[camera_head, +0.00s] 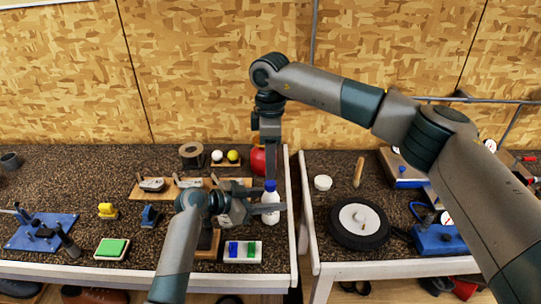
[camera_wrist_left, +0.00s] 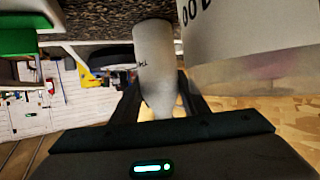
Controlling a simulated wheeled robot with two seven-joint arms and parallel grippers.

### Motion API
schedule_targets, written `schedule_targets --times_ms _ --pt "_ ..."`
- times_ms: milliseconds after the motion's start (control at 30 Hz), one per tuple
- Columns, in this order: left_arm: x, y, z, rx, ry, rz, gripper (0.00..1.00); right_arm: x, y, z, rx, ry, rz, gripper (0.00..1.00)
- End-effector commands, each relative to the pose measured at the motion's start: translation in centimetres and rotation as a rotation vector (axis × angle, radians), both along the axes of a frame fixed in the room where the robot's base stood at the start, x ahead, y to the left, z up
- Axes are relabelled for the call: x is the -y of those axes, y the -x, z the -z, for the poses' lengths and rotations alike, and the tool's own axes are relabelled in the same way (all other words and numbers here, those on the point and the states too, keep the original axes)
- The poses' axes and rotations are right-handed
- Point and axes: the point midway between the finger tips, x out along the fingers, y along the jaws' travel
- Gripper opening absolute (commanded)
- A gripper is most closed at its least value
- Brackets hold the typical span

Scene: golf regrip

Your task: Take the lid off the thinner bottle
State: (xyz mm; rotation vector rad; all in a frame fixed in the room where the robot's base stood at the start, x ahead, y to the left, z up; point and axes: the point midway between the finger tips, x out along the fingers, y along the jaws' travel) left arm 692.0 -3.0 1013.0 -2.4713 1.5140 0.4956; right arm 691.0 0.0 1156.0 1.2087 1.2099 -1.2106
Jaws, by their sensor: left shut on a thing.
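The thinner bottle (camera_head: 270,209), white with a blue lid (camera_head: 270,186), stands upright near the right edge of the left table. My left gripper (camera_head: 267,208) is shut on the bottle's body from the left. In the left wrist view, a white bottle (camera_wrist_left: 155,65) lies between the two dark fingers (camera_wrist_left: 160,105), and its lid cannot be made out. My right gripper (camera_head: 271,176) points straight down over the blue lid, its fingertips at or just above it. Whether its fingers touch or close on the lid is not clear.
A red ball-like object (camera_head: 258,160) is behind my right gripper. A gap separates the right table, which holds a wheel (camera_head: 345,235) and a small white cup (camera_head: 323,183).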

Motion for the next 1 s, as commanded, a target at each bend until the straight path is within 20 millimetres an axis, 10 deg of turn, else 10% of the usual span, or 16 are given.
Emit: schedule_targets --times_ms 400,833,1000 --pt "0.0 0.0 0.0 0.000 0.000 0.000 0.00 0.0 0.0 5.0 -0.001 0.001 0.000 0.38" --pt "0.0 0.0 0.0 0.000 0.000 0.000 0.00 0.0 0.0 5.8 0.000 0.000 0.000 0.38" --pt "0.0 0.0 0.0 0.000 0.000 0.000 0.00 0.0 0.0 5.8 0.000 0.000 0.000 0.00"
